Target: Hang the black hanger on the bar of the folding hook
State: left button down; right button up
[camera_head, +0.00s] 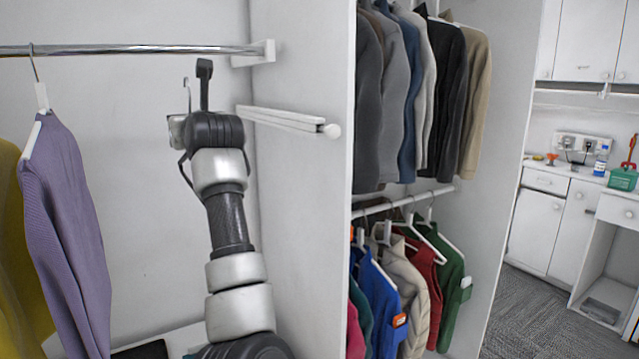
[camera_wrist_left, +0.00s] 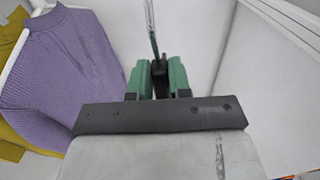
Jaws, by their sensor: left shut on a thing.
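My left gripper (camera_head: 180,128) is raised in front of the closet's back wall, seen from behind, so its fingers are mostly hidden in the head view. In the left wrist view its green fingers (camera_wrist_left: 160,78) are shut on a black piece of the hanger (camera_wrist_left: 160,66). The hanger's thin metal hook (camera_wrist_left: 150,25) rises above the fingers and points up in the head view (camera_head: 187,95). The rest of the hanger is hidden. The folding hook (camera_head: 285,119) is a white bar on the side panel, right of the gripper and apart from the hanger. My right gripper is out of view.
A metal rail (camera_head: 130,50) crosses above left, ending in a white bracket (camera_head: 262,53). A purple sweater (camera_head: 68,235) on a white hanger hangs at left, beside a yellow garment (camera_head: 18,270). A white divider panel (camera_head: 305,230) separates the clothes at right.

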pick_arm(q)
jog(key=s+a+f, duration=0.1)
jog(key=s+f, duration=0.2)
jog(key=f, duration=0.6)
jog(key=s+a+f, duration=0.2)
jog(key=s+f, duration=0.1)
jog(key=f, duration=0.6)
jog(key=s+a+f, duration=0.1)
jog(key=s+f, duration=0.2)
jog(key=f, duration=0.6)
jog(key=s+d+f+m+t+h, duration=0.1)
jog(key=s+d+f+m+h, duration=0.2)
jog(key=s, duration=0.8)
jog(key=s+d+f+m+t+h, duration=0.2)
jog(key=s+d+f+m+h, duration=0.2)
jog(key=s+d+f+h, duration=0.3)
jog(key=s+d+f, duration=0.4)
jog(key=f, duration=0.2)
jog(key=shift+s+f+m+t+h, duration=0.15)
jog(key=shift+s+m+t+h, duration=0.15)
jog(key=shift+h, duration=0.1)
